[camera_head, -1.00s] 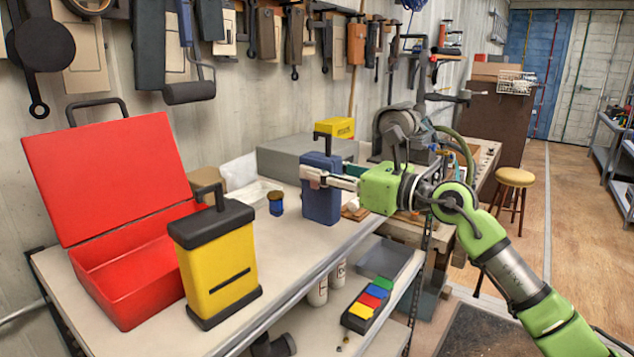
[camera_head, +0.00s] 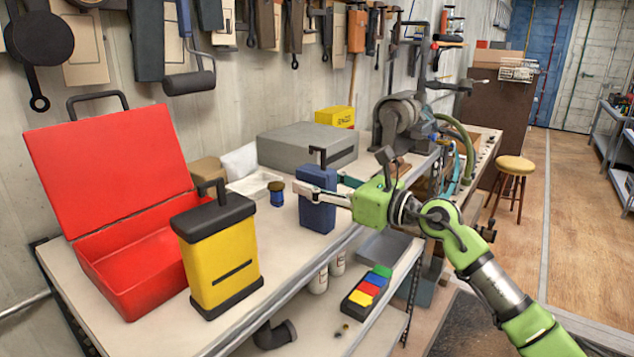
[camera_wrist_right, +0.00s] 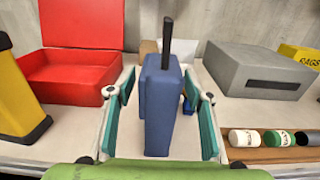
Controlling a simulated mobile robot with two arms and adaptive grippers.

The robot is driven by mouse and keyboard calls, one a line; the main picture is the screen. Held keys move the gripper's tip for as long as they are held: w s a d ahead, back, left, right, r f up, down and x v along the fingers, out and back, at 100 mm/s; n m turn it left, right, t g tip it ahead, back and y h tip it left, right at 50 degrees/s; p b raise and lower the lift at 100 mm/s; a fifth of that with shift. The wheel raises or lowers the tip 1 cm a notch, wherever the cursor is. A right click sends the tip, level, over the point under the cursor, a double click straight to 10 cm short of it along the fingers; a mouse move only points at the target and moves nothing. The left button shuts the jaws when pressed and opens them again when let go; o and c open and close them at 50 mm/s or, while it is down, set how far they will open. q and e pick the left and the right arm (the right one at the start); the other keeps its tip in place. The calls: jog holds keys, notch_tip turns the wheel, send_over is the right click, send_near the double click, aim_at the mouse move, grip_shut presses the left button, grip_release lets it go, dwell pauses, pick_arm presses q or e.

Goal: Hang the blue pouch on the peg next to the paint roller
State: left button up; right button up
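The blue pouch (camera_head: 317,210), with a dark hook on top, is upright at the bench's front edge. In the right wrist view, the pouch (camera_wrist_right: 160,110) is between the teal finger pads of my right gripper (camera_wrist_right: 158,112), with gaps on both sides. In the head view, the right gripper (camera_head: 308,190) is at the pouch; one finger crosses its front. The right gripper is open. The paint roller (camera_head: 189,80) hangs on the wall at the upper left. I cannot make out a bare peg beside it. My left gripper is not in view.
A yellow pouch (camera_head: 218,258) and an open red toolbox (camera_head: 130,275) stand left on the bench. A blue jar (camera_head: 276,193) is close left of the blue pouch. A grey box (camera_head: 308,145) and a bench grinder (camera_head: 402,118) are behind. Tools crowd the wall.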

jog(key=shift+d+r, duration=0.1)
jog(key=shift+r, duration=0.05)
jog(key=b+v, duration=0.4)
jog(key=v, duration=0.8)
